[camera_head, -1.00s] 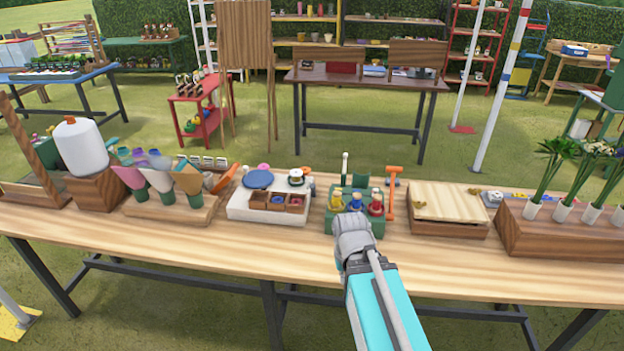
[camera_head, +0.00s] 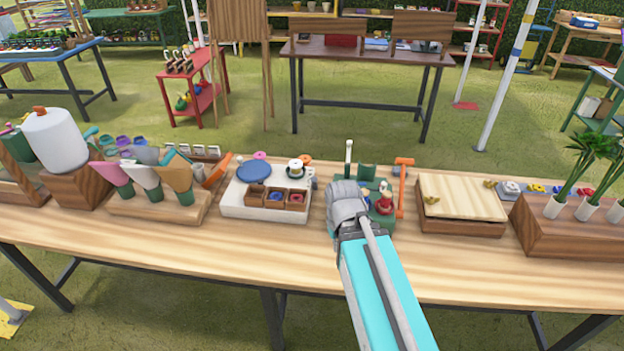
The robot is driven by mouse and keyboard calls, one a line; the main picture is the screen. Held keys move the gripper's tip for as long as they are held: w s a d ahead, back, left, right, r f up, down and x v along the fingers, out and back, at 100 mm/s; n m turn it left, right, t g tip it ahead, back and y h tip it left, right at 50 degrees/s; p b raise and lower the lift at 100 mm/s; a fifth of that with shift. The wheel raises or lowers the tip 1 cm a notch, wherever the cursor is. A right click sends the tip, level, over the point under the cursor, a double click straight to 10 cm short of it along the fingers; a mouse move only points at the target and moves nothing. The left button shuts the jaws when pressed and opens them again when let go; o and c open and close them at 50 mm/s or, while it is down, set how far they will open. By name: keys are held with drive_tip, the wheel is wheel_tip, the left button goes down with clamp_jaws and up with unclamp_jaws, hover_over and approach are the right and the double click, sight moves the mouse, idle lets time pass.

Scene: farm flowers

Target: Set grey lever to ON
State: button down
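My gripper (camera_head: 345,203) is in front of a green box (camera_head: 386,221) on the wooden table and hides the box's left part. I see the gripper from behind, its fingers do not show, and I cannot tell whether it touches anything. An orange T-shaped handle (camera_head: 402,182) stands upright at the box's right side. No lever that is clearly grey and no ON marking can be made out.
A red-topped bottle (camera_head: 384,203) stands in the green box. A white tray (camera_head: 236,206) with small wooden boxes is to the left, and a wooden lidded box (camera_head: 461,201) to the right. The table's front strip (camera_head: 200,245) is clear.

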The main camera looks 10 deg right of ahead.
drive_tip(key=shift+a, duration=0.3)
drive_tip(key=shift+w, duration=0.1)
drive_tip(key=n+t+y+p, duration=0.25)
drive_tip(key=n+p, duration=0.35)
drive_tip(key=n, duration=1.7)
approach(307, 188)
wheel_tip(307, 188, up, 3)
drive_tip(key=s, duration=0.3)
drive_tip(key=shift+w+r+n+t+h, duration=0.35)
drive_tip(key=shift+w+n+t, duration=0.1)
drive_tip(key=shift+w+n, duration=0.15)
drive_tip(key=shift+f, duration=0.15)
drive_tip(key=b+x, duration=0.9)
drive_tip(key=shift+f, duration=0.15)
drive_tip(key=shift+a+f, duration=0.1)
drive_tip(key=shift+f, duration=0.1)
